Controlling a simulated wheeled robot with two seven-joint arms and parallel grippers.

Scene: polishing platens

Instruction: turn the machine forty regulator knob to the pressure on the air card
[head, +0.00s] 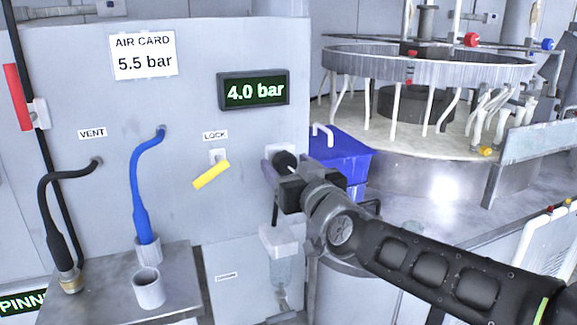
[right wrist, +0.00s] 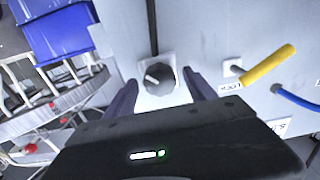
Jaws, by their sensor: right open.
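The air card (head: 144,55) on the grey panel reads 5.5 bar. The dark display (head: 254,91) reads 4.0 bar in green. The regulator knob (right wrist: 158,77) is black and round with a light pointer mark, on a white square plate; in the head view the knob (head: 285,161) is partly hidden by my right gripper. My right gripper (right wrist: 163,88) is open, with one finger on each side of the knob; I cannot tell if either finger touches it. The gripper also shows in the head view (head: 278,172). My left gripper is not in view.
A yellow lever (head: 211,175) under the LOCK label is left of the knob. A blue hose (head: 138,190) and a black hose (head: 50,220) run from the panel. A blue bin (head: 340,155) and the round polishing machine (head: 428,68) stand to the right.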

